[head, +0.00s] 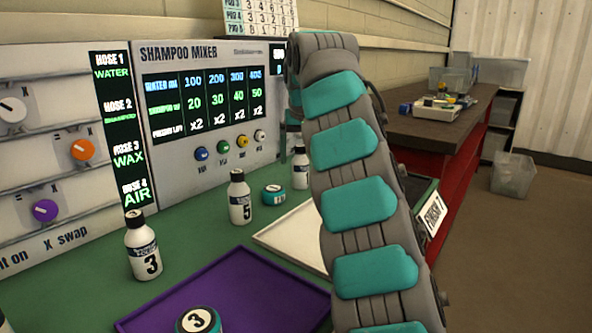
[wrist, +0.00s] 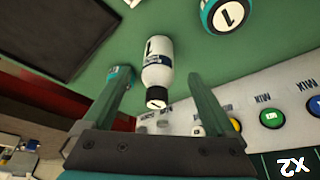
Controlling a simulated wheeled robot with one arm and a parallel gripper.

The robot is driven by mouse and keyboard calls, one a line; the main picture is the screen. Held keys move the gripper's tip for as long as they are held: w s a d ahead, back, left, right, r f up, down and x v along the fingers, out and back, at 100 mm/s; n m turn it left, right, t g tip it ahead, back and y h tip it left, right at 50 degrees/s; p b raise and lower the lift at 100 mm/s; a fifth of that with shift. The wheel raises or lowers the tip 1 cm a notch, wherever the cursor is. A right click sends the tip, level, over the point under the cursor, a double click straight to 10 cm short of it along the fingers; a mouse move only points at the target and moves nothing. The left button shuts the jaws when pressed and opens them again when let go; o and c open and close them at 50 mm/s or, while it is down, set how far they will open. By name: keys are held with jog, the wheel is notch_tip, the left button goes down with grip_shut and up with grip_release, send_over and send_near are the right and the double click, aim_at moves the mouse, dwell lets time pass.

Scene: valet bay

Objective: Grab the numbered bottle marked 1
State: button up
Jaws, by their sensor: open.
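A white bottle with a black cap (wrist: 157,62) shows in the wrist view, with a dark mark on its label that looks like a 1. It lies in line with the gap between the fingers of my gripper (wrist: 158,80). My gripper is open, and I cannot tell whether either finger touches the bottle. In the head view a white bottle (head: 301,170) stands at the back of the green counter, partly hidden by my arm; its number is not readable. My gripper is hidden there.
Bottles marked 3 (head: 143,250) and 5 (head: 240,200) stand on the counter. A teal round container (head: 274,194) sits by a white tray (head: 290,235); one marked 1 (wrist: 228,13) shows in the wrist view. A purple tray (head: 235,285) lies in front. The mixer panel (head: 215,55) stands behind.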

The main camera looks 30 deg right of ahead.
aim_at(300, 169)
jog(key=shift+x, duration=2.8)
jog(key=shift+d, duration=0.1)
grip_shut()
